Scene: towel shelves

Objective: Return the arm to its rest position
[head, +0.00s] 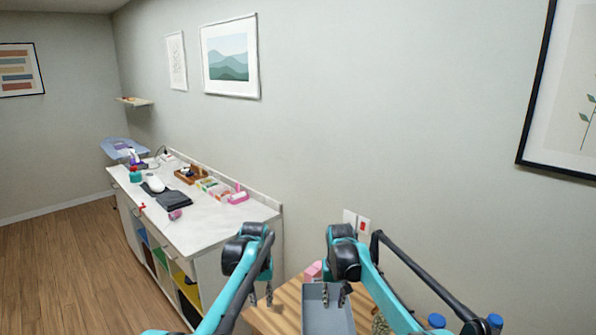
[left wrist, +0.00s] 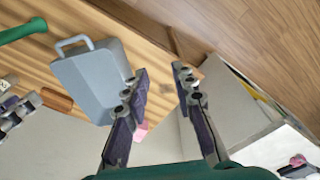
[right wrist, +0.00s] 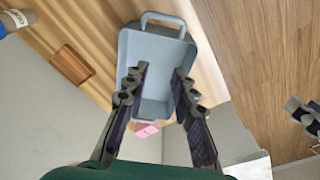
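My left gripper (head: 261,295) hangs above the left edge of the wooden table in the head view. Its fingers (left wrist: 160,100) stand apart with nothing between them in the left wrist view. My right gripper (head: 334,294) hangs above a grey-blue tray (head: 328,318). Its fingers (right wrist: 160,85) are also apart, and the empty tray lies below them in the right wrist view (right wrist: 133,50). The tray also shows in the left wrist view (left wrist: 85,80), left of the left gripper's fingers. Neither gripper holds anything.
The wooden table (head: 268,320) carries a pink item (head: 313,270) behind the tray. A white-topped cabinet (head: 225,225) with coloured bins stands to the left, bearing a dark folded cloth (head: 174,198) and several small items. A grey wall (head: 400,140) rises behind. Open wood floor (head: 60,265) lies far left.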

